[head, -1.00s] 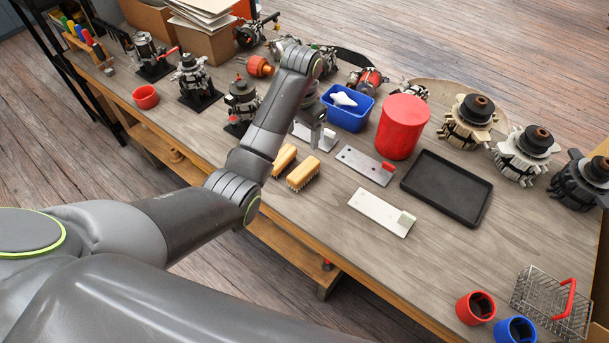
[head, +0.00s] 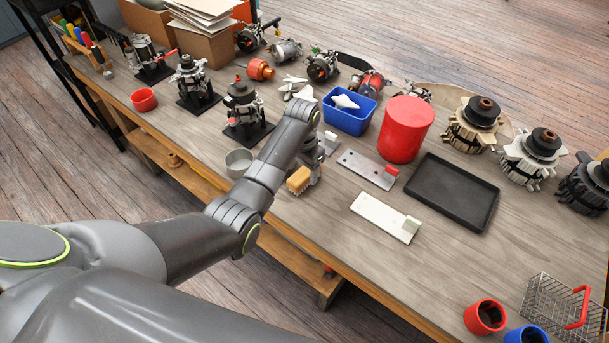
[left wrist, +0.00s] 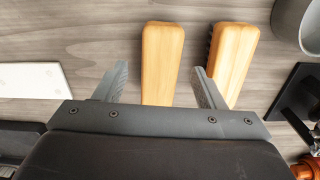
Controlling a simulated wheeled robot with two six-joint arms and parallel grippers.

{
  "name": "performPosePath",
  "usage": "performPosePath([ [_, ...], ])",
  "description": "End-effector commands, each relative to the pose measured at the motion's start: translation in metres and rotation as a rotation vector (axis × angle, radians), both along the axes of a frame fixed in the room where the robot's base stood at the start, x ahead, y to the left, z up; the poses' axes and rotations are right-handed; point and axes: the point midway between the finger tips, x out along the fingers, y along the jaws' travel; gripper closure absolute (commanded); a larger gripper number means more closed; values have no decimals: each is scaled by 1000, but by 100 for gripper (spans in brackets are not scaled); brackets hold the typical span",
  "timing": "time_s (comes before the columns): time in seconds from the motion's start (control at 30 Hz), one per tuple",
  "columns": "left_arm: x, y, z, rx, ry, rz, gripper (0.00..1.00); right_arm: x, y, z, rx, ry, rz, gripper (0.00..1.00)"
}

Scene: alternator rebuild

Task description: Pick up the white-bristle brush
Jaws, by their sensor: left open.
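Two brushes with yellow wooden backs lie side by side on the bench. One brush (left wrist: 162,62) lies between the spread fingers of my left gripper (left wrist: 160,72) in the left wrist view; its bristles are hidden under its back. It also shows in the head view (head: 299,181), beside my gripper (head: 314,172), where its bristle colour is too small to tell surely. The other brush (left wrist: 234,58), with dark bristles along its edge, lies just outside the right-hand finger; my arm hides it in the head view. My left gripper is open and empty. My right gripper is out of view.
A metal cup (head: 239,162) stands near the brushes. Flat metal plates (head: 364,168) with end blocks, a black tray (head: 451,191), a red canister (head: 405,128) and a blue bin (head: 347,118) lie to the right. Bare bench lies in front of the tray.

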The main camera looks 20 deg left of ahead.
Motion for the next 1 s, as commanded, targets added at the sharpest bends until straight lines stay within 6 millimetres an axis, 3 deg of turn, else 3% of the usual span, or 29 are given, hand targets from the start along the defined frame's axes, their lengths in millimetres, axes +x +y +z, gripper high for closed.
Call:
performPosePath([
  [0.27,-1,0,-28,0,1,0,36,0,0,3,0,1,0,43],
  [1.0,-1,0,-33,0,0,0,36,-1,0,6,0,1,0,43],
])
